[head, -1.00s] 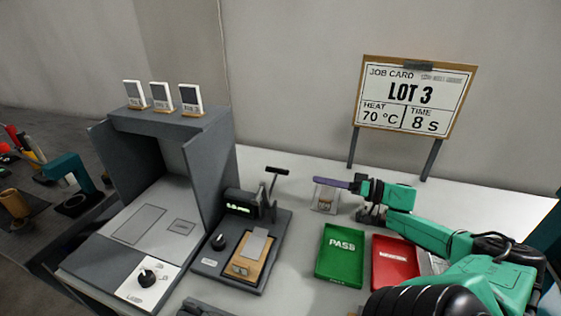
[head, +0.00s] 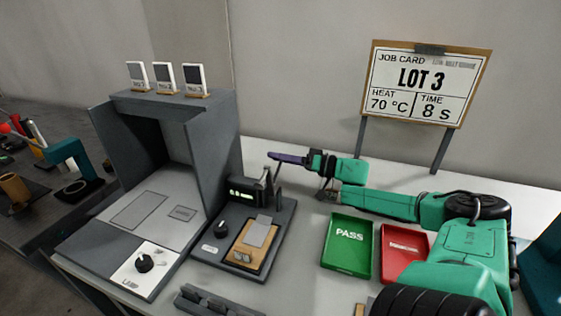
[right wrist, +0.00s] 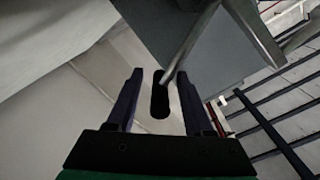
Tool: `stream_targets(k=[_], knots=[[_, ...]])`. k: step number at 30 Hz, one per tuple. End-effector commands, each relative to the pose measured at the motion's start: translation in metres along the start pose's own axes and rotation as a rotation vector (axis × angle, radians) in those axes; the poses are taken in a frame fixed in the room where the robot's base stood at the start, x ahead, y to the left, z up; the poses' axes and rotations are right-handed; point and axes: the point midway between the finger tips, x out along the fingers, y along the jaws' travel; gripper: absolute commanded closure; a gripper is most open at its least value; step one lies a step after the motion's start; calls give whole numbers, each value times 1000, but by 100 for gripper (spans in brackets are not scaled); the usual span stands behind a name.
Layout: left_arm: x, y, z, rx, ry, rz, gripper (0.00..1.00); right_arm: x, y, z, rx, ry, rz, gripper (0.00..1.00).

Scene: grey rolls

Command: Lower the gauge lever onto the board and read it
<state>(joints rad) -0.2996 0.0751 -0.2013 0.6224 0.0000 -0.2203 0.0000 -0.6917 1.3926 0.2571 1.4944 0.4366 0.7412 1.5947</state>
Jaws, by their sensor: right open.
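The gauge (head: 240,190) is a dark box with a lit green display, too small to read, on a grey base. Its lever (head: 278,178) stands raised at the right side; its top is partly hidden by my gripper in the head view. The tan board (head: 248,257) lies on the gauge base with a grey piece (head: 258,232) on it. My right gripper (head: 273,156) is open at the lever's top. In the right wrist view, the black lever handle (right wrist: 160,98) shows between the two dark fingers, with a gap at each side. My left gripper is out of view.
A grey open-fronted machine (head: 165,104) stands left of the gauge. A green PASS tray (head: 347,256) and a red tray (head: 402,270) lie to the right. The job card (head: 427,82) reads LOT 3, 70 °C, 8 s. A dark rack (head: 215,302) sits in front.

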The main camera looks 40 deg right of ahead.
Motion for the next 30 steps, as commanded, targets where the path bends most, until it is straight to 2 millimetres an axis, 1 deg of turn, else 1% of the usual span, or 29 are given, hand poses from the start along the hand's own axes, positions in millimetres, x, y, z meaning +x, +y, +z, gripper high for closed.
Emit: stream_targets(k=[2, 3, 5, 6, 30], knots=[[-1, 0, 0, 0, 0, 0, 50, 0, 0, 0, 0, 0, 0, 48], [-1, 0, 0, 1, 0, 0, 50, 0, 0, 0, 0, 0, 0, 63], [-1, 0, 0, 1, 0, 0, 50, 0, 0, 0, 0, 0, 0, 86], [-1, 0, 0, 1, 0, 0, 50, 0, 0, 0, 0, 0, 0, 100], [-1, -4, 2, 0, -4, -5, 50, -1, 0, 0, 0, -1, 1, 100]])
